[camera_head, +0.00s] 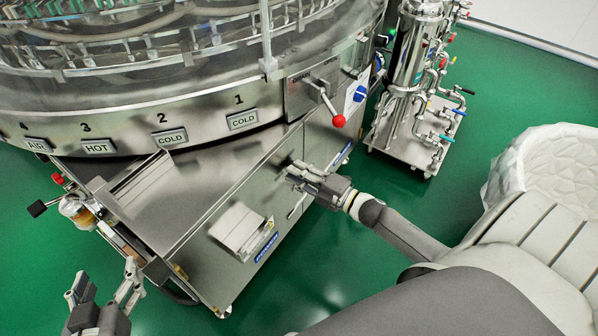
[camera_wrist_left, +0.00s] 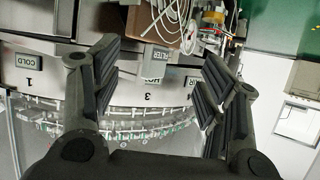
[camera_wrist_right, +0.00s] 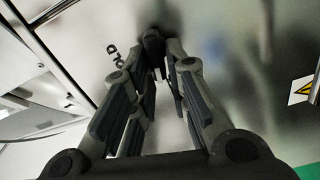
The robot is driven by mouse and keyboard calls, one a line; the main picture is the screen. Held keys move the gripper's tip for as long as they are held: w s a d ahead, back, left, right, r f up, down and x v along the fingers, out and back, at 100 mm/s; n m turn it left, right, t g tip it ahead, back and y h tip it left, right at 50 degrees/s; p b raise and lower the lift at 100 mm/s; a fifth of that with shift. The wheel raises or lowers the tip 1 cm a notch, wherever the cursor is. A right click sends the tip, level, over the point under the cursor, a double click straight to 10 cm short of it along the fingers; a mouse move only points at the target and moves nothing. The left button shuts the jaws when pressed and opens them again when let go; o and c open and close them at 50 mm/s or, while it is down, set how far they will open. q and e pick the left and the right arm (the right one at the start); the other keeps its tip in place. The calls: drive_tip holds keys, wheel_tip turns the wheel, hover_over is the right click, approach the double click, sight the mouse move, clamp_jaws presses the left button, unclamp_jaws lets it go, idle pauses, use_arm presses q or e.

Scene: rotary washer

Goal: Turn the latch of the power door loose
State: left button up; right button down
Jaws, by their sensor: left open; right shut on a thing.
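My right gripper (camera_head: 296,172) is at the steel front of the washer's lower cabinet in the head view. In the right wrist view, its fingers (camera_wrist_right: 160,78) are shut around a small black latch (camera_wrist_right: 152,44) on the power door (camera_wrist_right: 228,50), a brushed steel panel. In the head view the fingers hide the latch. My left gripper (camera_head: 103,288) is open and empty at the lower left, apart from the cabinet. Its spread fingers also show in the left wrist view (camera_wrist_left: 160,85).
The round washer drum (camera_head: 130,90) stands above the cabinet, with labelled stations. A red-knobbed lever (camera_head: 338,121) sticks out above my right gripper. A filter stand with pipes (camera_head: 412,100) is at the right. Green floor (camera_head: 520,70) is free beyond it.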

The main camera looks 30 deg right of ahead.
use_arm(q)
drive_tip(key=shift+w+d+r, duration=0.15)
drive_tip(key=shift+w+r, duration=0.05)
drive_tip(key=shift+r, duration=0.15)
use_arm(e)
drive_tip(key=shift+a+f+n, duration=0.1)
drive_tip(key=shift+n, duration=0.5)
use_arm(q)
drive_tip(key=shift+w+r+t, duration=0.15)
drive_tip(key=shift+r+t, duration=0.05)
drive_tip(key=shift+t, duration=0.1)
use_arm(e)
drive_tip(key=c, duration=1.5)
unclamp_jaws()
use_arm(q)
drive_tip(key=shift+f, duration=0.15)
use_arm(e)
drive_tip(key=v, duration=1.2)
